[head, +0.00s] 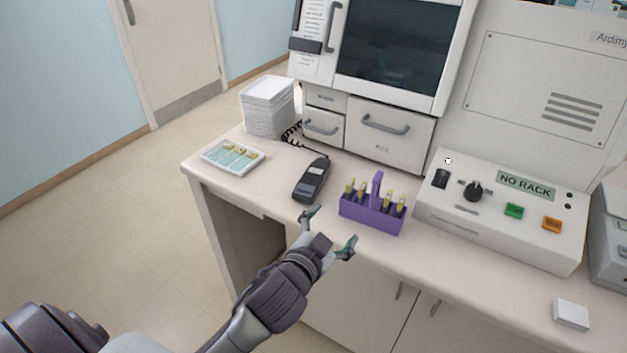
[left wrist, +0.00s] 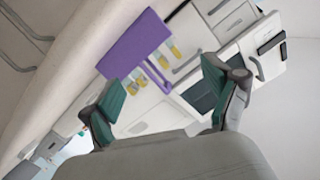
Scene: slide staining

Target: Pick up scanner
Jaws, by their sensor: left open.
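The scanner (head: 311,181) is a dark grey handheld device lying on the counter, with a coiled black cord running from its far end. My left gripper (head: 330,232) is open and empty at the counter's front edge, nearer than the scanner and apart from it. In the left wrist view, the two green-tipped fingers (left wrist: 160,95) are spread wide with nothing between them. I cannot make out the scanner in that view. My right gripper is not in view.
A purple rack (head: 370,217) with several yellow-topped vials stands right of the scanner. A slide tray (head: 232,157) lies to its left. Stacked white trays (head: 268,108) stand behind. A control box (head: 500,215) is at right. A small white box (head: 571,314) lies near the front edge.

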